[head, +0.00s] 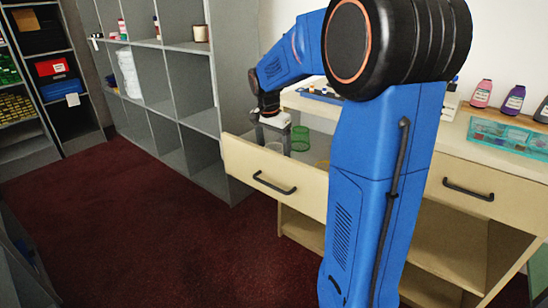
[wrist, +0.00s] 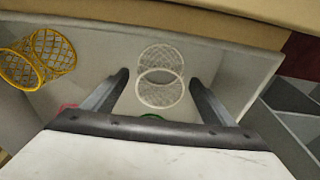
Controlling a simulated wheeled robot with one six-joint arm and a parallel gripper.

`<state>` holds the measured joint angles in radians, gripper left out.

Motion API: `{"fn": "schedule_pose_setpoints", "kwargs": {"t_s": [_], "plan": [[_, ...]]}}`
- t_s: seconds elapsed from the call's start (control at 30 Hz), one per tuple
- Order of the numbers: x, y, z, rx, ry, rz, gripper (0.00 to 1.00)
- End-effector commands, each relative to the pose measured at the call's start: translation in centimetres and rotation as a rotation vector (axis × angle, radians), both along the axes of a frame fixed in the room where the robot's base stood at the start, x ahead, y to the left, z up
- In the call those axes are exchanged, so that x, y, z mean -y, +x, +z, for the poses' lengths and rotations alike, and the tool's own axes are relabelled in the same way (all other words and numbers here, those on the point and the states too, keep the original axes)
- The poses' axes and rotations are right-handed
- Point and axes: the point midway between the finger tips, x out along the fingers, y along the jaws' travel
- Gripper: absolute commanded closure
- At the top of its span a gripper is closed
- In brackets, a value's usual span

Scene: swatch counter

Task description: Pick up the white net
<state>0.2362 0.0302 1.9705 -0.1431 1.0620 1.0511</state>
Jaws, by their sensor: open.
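The white net (wrist: 161,88) is a small open mesh cylinder inside the open drawer (head: 278,178). In the wrist view it lies between my two fingertips, a little beyond them, with a gap on each side. My gripper (wrist: 158,80) is open and empty, and it points down into the drawer. In the head view my gripper (head: 272,140) is over the drawer's left part, and I cannot clearly make out the white net there.
A green net (head: 299,138) stands in the drawer beside my gripper. A yellow net (wrist: 48,58) lies to the left in the wrist view. A pink edge (wrist: 68,106) shows near the left finger. Grey shelves (head: 182,90) stand left of the drawer.

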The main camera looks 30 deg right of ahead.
Motion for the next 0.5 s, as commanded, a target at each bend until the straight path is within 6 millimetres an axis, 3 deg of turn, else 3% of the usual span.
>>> {"fn": "schedule_pose_setpoints", "kwargs": {"t_s": [0.03, 0.2, 0.5], "plan": [[0.0, 0.0, 0.01, 0.0, 0.0, 0.0, 0.26], [0.0, 0.0, 0.03, 0.0, 0.0, 0.0, 0.65], [-0.01, 0.0, 0.05, 0.0, 0.0, 0.0, 0.65]]}}
